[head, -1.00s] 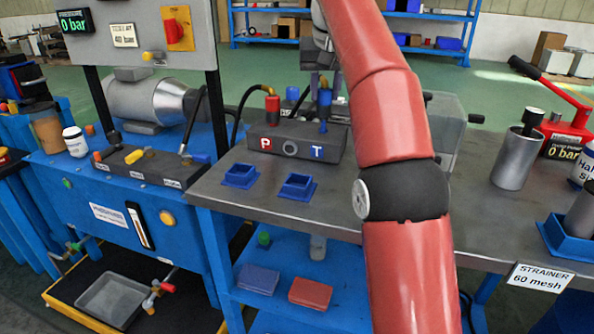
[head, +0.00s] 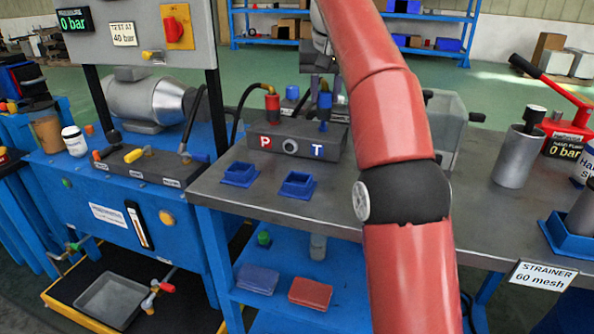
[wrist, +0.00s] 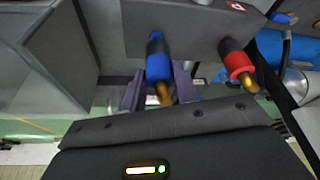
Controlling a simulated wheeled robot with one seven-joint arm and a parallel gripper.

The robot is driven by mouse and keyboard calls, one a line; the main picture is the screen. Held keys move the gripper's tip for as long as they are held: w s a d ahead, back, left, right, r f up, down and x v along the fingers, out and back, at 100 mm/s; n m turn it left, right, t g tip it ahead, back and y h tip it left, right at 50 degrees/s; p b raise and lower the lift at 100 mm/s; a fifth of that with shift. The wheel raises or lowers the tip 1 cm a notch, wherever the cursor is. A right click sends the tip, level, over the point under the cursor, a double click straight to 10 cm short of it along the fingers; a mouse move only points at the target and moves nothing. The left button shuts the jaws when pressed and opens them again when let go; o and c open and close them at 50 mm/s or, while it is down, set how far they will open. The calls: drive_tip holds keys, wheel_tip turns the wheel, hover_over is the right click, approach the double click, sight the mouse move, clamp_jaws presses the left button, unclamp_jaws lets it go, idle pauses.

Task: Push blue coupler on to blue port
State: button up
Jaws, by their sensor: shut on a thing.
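The blue coupler (head: 325,101) stands upright above the T side of the grey port block (head: 252,143), in line with the small blue port (head: 323,127). The coupler looks very close to the port, but I cannot tell whether it is fully seated. My gripper (wrist: 159,86) is shut on the coupler, with a finger on each side of it in the wrist view. There the coupler's blue body (wrist: 157,58) and brass hose end show against the block. In the head view my arm hides part of the gripper.
A red coupler (head: 272,104) with a black hose sits on the P side, close to the left. Two empty blue trays (head: 240,174) lie in front of the block. A metal cylinder (head: 512,160) and red hand pump (head: 568,128) stand at the right.

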drive_tip(key=shift+f+b, duration=0.65)
drive_tip(key=shift+f, duration=0.35)
drive_tip(key=o, duration=1.1)
drive_tip(key=shift+p+v, duration=1.2)
drive_tip(key=shift+v, duration=1.35)
